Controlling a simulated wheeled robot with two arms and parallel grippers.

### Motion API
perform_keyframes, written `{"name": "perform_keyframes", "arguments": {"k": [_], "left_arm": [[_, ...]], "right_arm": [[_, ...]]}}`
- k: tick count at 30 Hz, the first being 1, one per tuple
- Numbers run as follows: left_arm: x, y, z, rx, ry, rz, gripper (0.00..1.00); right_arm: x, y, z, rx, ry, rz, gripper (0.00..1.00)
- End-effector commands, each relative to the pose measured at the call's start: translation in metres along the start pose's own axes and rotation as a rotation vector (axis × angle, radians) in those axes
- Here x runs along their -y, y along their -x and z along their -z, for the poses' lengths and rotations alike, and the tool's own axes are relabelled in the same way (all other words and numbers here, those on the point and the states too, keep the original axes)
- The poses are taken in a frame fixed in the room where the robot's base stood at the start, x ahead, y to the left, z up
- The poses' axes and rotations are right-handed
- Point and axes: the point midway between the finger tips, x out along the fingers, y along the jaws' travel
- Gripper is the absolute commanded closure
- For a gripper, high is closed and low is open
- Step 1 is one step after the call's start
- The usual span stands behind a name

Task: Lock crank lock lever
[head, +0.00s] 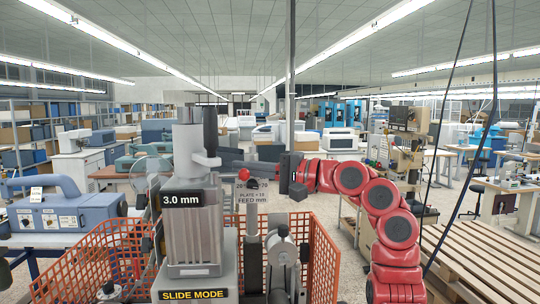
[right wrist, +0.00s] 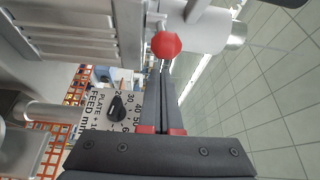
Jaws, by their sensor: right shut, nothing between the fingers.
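A red ball knob (head: 245,174), seemingly the end of the crank lock lever, shows at the machine's upper right, above the feed plate. It also shows in the right wrist view (right wrist: 166,45), just beyond my fingertips. Its lever shaft is mostly hidden. My right gripper (head: 256,169) reaches in from the right, level with the knob and very near it. In the wrist view its two dark fingers (right wrist: 161,68) are together and hold nothing; whether they touch the knob I cannot tell. My left gripper is not in view.
The grey press head (head: 192,225) stands left of the knob. The feed dial plate (head: 251,192) is just below it. A grey round hub (head: 283,247) sits lower right. Orange mesh guards (head: 325,262) flank the machine. A wooden pallet (head: 490,262) lies at right.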

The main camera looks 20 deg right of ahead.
Motion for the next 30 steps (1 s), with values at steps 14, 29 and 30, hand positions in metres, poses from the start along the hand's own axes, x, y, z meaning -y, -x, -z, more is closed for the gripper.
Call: {"name": "perform_keyframes", "arguments": {"k": [14, 29, 30], "left_arm": [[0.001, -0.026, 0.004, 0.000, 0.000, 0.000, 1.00], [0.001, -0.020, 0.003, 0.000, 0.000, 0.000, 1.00], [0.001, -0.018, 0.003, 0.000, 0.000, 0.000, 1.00]], "right_arm": [[0.000, 0.027, -0.026, -0.007, 0.002, 0.000, 1.00], [-0.003, 0.020, -0.031, -0.008, 0.002, 0.000, 1.00], [-0.004, 0.016, -0.033, -0.010, 0.002, 0.000, 1.00]]}}
